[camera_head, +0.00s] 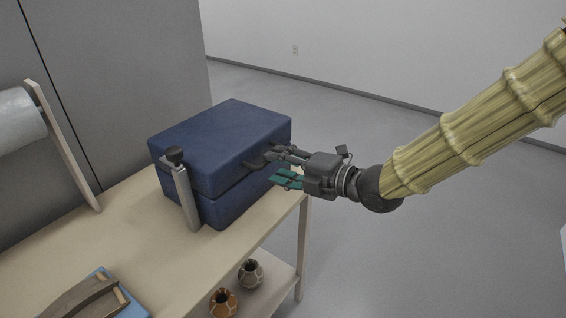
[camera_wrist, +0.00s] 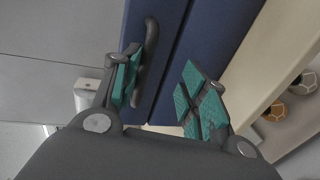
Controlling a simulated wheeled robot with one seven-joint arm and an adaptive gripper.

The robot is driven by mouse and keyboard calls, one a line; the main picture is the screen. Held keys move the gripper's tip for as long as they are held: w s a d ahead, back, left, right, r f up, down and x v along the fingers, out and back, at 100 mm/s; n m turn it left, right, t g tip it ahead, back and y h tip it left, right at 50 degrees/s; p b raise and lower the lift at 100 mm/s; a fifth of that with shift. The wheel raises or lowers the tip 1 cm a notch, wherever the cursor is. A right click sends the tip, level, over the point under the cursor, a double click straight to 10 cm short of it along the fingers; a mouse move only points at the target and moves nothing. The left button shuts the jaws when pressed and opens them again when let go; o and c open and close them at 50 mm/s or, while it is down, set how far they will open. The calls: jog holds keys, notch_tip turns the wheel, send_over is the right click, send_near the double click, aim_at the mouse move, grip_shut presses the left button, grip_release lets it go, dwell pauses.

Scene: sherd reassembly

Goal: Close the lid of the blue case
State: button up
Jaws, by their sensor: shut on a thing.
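The blue case (camera_head: 225,205) stands near the far right end of the wooden table. Its lid (camera_head: 215,140) lies level over the base, with a thin dark seam between them; I cannot tell whether a small gap is left. A dark bar handle (camera_wrist: 150,55) is on the lid's side facing my arm. My gripper (camera_head: 272,168) is at that side, one finger by the handle and the other lower, in front of the base. It is shut on the handle, though the wrist view (camera_wrist: 160,92) shows the teal pads apart and the contact is partly hidden.
A grey upright bar with a black knob (camera_head: 185,190) stands against the case's near side. A blue item with a wooden piece (camera_head: 95,298) lies at the table's near end. Patterned pots (camera_head: 250,273) sit on the lower shelf. A roll on a wooden stand (camera_head: 62,145) is left.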

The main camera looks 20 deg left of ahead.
jog(key=shift+w+d+r, duration=0.1)
jog(key=shift+d+r, duration=0.05)
jog(key=shift+d, duration=0.05)
dwell(0.6)
jog(key=shift+d, duration=0.1)
jog(key=v, duration=1.2)
